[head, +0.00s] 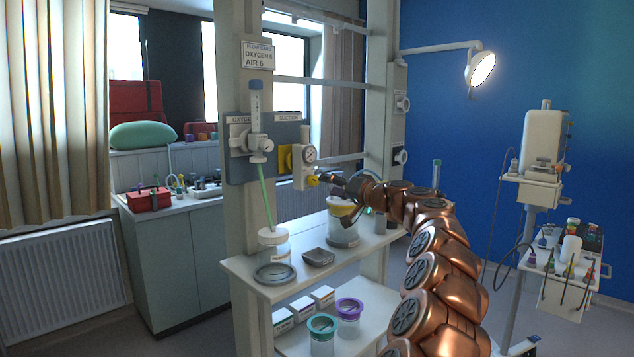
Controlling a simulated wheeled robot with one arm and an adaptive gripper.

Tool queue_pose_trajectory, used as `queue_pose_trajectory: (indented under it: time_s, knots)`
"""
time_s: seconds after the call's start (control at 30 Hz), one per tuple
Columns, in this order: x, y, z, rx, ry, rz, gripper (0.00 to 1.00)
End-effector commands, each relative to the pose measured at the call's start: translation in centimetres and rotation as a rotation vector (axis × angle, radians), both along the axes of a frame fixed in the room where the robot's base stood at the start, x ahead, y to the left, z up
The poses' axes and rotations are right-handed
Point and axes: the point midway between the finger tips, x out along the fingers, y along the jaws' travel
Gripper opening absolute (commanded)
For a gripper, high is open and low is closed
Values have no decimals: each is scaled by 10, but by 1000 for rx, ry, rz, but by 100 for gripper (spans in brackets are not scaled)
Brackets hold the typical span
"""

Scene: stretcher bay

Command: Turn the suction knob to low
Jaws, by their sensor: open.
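The suction unit (302,172) is a pale box with a round gauge near its top, mounted on a yellow plate under a "SUCTION" label (288,117). The gripper is open. It is small here, and I cannot tell whether its fingers touch the knob or which setting the knob is on.
The oxygen flowmeter (256,130) is left of the suction unit, with a green tube hanging down. Jars and a grey tray (318,257) stand on the shelf (340,265) below.

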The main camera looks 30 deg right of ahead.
Motion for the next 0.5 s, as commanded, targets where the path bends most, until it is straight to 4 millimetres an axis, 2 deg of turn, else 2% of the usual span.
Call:
queue_pose_trajectory:
  time_s: [0.3,0.5]
  knots:
    - [34,8,0,1,3,1,59]
    - [50,12,2,0,1,1,59]
